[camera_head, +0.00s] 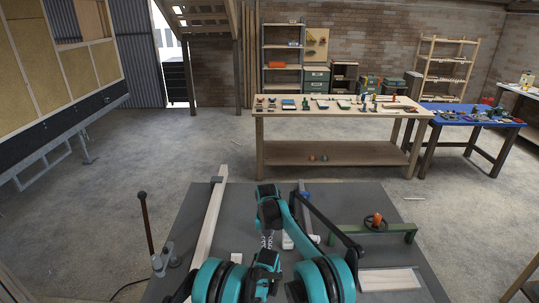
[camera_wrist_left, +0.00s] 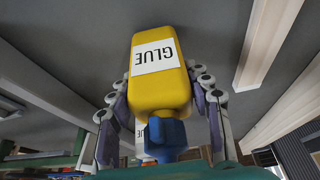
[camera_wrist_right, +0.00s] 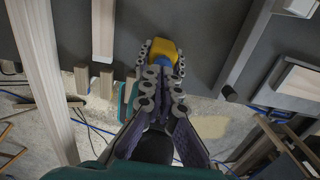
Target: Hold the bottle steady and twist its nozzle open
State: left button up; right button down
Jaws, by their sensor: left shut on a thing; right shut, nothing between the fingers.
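The yellow glue bottle (camera_wrist_left: 158,85), with a white GLUE label, is between the fingers of my left gripper (camera_wrist_left: 160,105). My left gripper is shut on its body. The blue nozzle (camera_wrist_left: 166,138) points toward the bottom of the left wrist view. In the right wrist view the bottle (camera_wrist_right: 163,47) and part of the nozzle (camera_wrist_right: 161,66) show just beyond the fingertips of my right gripper (camera_wrist_right: 161,82). My right gripper is shut and empty, close to the nozzle; whether it touches cannot be told. In the head view my arms hide the bottle.
A dark grey worktop (camera_head: 190,235) lies under my arms. A long wooden board (camera_head: 213,215) is on its left, a green frame (camera_head: 365,232) on its right, and a light wooden panel (camera_head: 390,279) near the front right. A lever (camera_head: 146,222) stands at the left edge.

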jog(key=shift+r, duration=0.55)
pick_arm(q)
jog(key=o, duration=1.7)
jog(key=shift+r, duration=0.1)
